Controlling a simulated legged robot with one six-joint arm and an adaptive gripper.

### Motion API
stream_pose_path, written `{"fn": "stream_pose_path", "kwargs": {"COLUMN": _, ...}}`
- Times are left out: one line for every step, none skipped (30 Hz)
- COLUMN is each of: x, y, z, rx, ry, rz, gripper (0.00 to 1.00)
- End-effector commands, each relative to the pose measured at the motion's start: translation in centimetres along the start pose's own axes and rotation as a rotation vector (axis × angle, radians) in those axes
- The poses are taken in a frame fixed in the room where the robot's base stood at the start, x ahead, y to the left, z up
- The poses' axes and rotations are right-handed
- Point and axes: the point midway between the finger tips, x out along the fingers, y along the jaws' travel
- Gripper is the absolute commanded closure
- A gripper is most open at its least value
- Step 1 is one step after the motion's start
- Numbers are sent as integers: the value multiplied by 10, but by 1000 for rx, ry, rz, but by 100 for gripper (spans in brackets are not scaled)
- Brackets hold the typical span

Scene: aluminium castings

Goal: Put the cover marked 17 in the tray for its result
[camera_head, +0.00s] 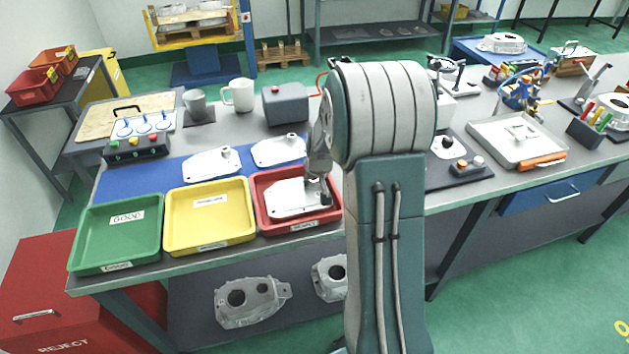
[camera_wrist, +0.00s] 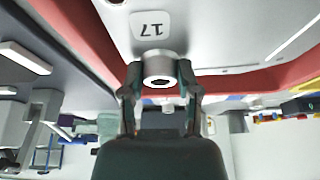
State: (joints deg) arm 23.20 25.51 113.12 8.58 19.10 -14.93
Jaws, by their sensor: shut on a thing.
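My gripper (camera_head: 320,192) is shut on the round boss of a pale grey metal cover (camera_head: 290,200), over the red tray (camera_head: 259,210). In the wrist view the two fingers (camera_wrist: 160,88) pinch the boss (camera_wrist: 158,64) from both sides. A tag reading 17 (camera_wrist: 151,24) is on the cover beside the boss. The cover lies flat within the red tray's outline; I cannot tell whether it touches the tray floor. The yellow tray (camera_head: 207,236) and the green tray (camera_head: 117,247), marked GOOD, stand to its left and look empty. The red tray's label is too small to read.
Two more covers (camera_head: 212,164) (camera_head: 278,152) lie on the blue mat behind the trays. Castings (camera_head: 250,302) lie on the lower shelf. The red REJECT cabinet (camera_head: 45,305) is at left.

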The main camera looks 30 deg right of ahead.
Motion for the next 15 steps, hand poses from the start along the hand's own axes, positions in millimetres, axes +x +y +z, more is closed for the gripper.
{"fn": "stream_pose_path", "kwargs": {"x": 4, "y": -1, "z": 2, "rx": -1, "ry": 1, "rz": 0, "gripper": 100}}
{"fn": "stream_pose_path", "kwargs": {"x": 5, "y": -2, "z": 2, "rx": -2, "ry": 2, "rz": 0, "gripper": 100}}
{"fn": "stream_pose_path", "kwargs": {"x": 6, "y": -1, "z": 2, "rx": -2, "ry": 4, "rz": 1, "gripper": 100}}
{"fn": "stream_pose_path", "kwargs": {"x": 5, "y": -1, "z": 2, "rx": -2, "ry": 4, "rz": 0, "gripper": 100}}
{"fn": "stream_pose_path", "kwargs": {"x": 5, "y": -1, "z": 1, "rx": -1, "ry": 4, "rz": 0, "gripper": 100}}
{"fn": "stream_pose_path", "kwargs": {"x": 5, "y": 0, "z": 1, "rx": 0, "ry": 4, "rz": -1, "gripper": 100}}
{"fn": "stream_pose_path", "kwargs": {"x": 6, "y": 1, "z": 1, "rx": 1, "ry": 3, "rz": -1, "gripper": 100}}
{"fn": "stream_pose_path", "kwargs": {"x": 6, "y": 1, "z": 1, "rx": 1, "ry": 3, "rz": -1, "gripper": 100}}
{"fn": "stream_pose_path", "kwargs": {"x": 6, "y": 1, "z": 2, "rx": 1, "ry": 2, "rz": -1, "gripper": 100}}
{"fn": "stream_pose_path", "kwargs": {"x": 7, "y": 1, "z": 2, "rx": 1, "ry": 2, "rz": -2, "gripper": 100}}
{"fn": "stream_pose_path", "kwargs": {"x": 8, "y": 2, "z": 3, "rx": 1, "ry": 1, "rz": -2, "gripper": 53}}
{"fn": "stream_pose_path", "kwargs": {"x": 8, "y": 2, "z": 2, "rx": 1, "ry": 1, "rz": -2, "gripper": 35}}
{"fn": "stream_pose_path", "kwargs": {"x": 8, "y": 2, "z": 2, "rx": 1, "ry": 1, "rz": -3, "gripper": 23}}
{"fn": "stream_pose_path", "kwargs": {"x": 8, "y": 2, "z": 2, "rx": 1, "ry": 1, "rz": -3, "gripper": 23}}
{"fn": "stream_pose_path", "kwargs": {"x": 8, "y": 2, "z": 2, "rx": 1, "ry": 1, "rz": -2, "gripper": 23}}
